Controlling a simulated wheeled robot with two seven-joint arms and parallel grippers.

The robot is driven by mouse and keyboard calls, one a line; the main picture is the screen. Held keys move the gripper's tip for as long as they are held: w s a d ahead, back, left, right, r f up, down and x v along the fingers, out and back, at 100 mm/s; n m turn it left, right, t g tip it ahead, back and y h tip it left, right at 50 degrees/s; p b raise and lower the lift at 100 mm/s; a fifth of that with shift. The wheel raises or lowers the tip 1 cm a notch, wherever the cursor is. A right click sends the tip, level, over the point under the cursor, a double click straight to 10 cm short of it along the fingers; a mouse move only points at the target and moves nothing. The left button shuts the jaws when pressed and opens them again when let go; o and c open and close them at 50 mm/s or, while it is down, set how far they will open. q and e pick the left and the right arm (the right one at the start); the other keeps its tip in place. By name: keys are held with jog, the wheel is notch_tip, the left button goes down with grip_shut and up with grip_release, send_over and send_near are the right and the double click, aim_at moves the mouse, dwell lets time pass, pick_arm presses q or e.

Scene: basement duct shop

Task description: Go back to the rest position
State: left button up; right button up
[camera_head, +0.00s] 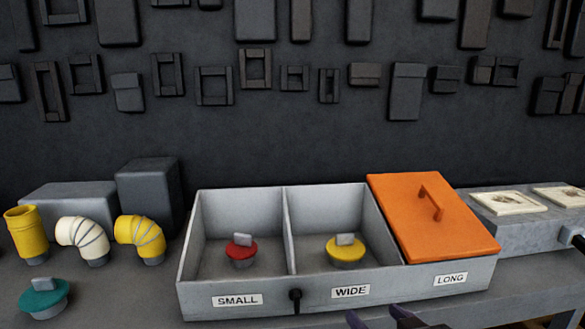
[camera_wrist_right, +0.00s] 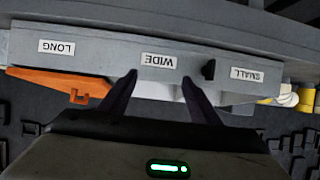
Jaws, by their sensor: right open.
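My right gripper (camera_head: 378,318) shows only as dark fingertips at the bottom edge of the head view, just in front of the bin. In the right wrist view my right gripper (camera_wrist_right: 160,77) has its fingers spread with nothing between them, towards the WIDE label (camera_wrist_right: 159,61). The grey bin (camera_head: 230,313) has compartments labelled SMALL, WIDE and LONG. A red piece (camera_head: 241,252) sits in SMALL and a yellow piece (camera_head: 346,252) in WIDE. An orange lid (camera_head: 410,215) with a handle covers LONG. My left gripper is not in view.
A teal piece (camera_head: 43,297), a yellow tube (camera_head: 25,238), a cream elbow (camera_head: 82,238) and a yellow elbow (camera_head: 140,236) stand left of the bin. Grey blocks (camera_head: 148,195) stand behind them. A grey slab (camera_head: 530,232) with pale plates is at right. A black knob (camera_head: 295,296) protrudes from the bin front.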

jog(key=s+a+f+g+y, duration=0.1)
jog(key=s+f, duration=0.2)
jog(key=f, duration=0.5)
jog(key=s+a+f+g, duration=0.1)
jog(key=s+f+g, duration=0.15)
jog(key=f, duration=0.65)
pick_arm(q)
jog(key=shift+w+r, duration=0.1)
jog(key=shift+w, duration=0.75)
pick_arm(e)
jog(key=s+d+f, duration=0.3)
jog(key=s+f, duration=1.1)
jog(key=s, duration=0.1)
jog(key=shift+d+g+h, duration=0.3)
jog(key=shift+g, duration=0.15)
jog(key=shift+s, duration=0.1)
